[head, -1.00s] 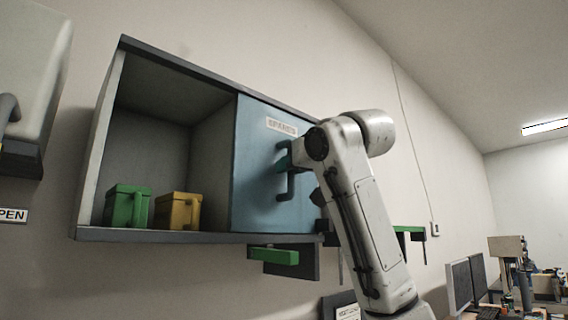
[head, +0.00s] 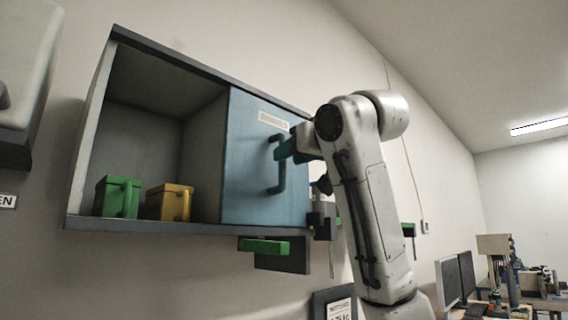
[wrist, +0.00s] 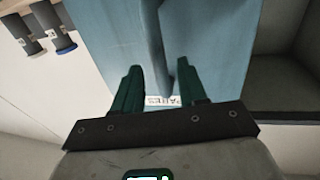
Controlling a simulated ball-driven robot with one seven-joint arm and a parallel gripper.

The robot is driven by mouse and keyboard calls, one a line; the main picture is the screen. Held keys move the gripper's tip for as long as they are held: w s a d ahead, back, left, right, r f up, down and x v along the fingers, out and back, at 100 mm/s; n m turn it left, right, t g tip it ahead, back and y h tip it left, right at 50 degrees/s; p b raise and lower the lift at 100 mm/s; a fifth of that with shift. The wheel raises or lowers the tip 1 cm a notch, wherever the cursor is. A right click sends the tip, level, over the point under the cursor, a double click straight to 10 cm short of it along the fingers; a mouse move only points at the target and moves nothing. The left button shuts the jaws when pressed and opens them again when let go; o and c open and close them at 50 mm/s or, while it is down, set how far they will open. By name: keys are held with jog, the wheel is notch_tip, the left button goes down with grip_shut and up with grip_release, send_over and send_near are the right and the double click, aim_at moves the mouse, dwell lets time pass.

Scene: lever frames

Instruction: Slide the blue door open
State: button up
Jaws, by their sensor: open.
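The blue door (head: 245,165) covers the right part of a grey wall cabinet, and the left part stands uncovered. It also fills much of the wrist view (wrist: 220,40). Its dark blue bar handle (head: 279,180) stands upright near the door's right side. My gripper (head: 284,149) is at the handle's upper part, from the right. In the wrist view my gripper (wrist: 158,70) has its two green fingers apart, with the handle (wrist: 152,35) running into the space between them, nearer the right finger. I cannot tell whether a finger touches it.
A green box (head: 117,197) and a yellow box (head: 168,203) stand in the uncovered left part. A green-handled fixture (head: 264,246) sits below the cabinet. A dark block (head: 321,220) is at the cabinet's lower right. A pale housing (head: 30,70) is at far left.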

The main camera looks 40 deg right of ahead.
jog(key=s+a+b, duration=0.1)
jog(key=s, duration=0.5)
jog(key=shift+s+a, duration=0.15)
jog(key=shift+s, duration=0.15)
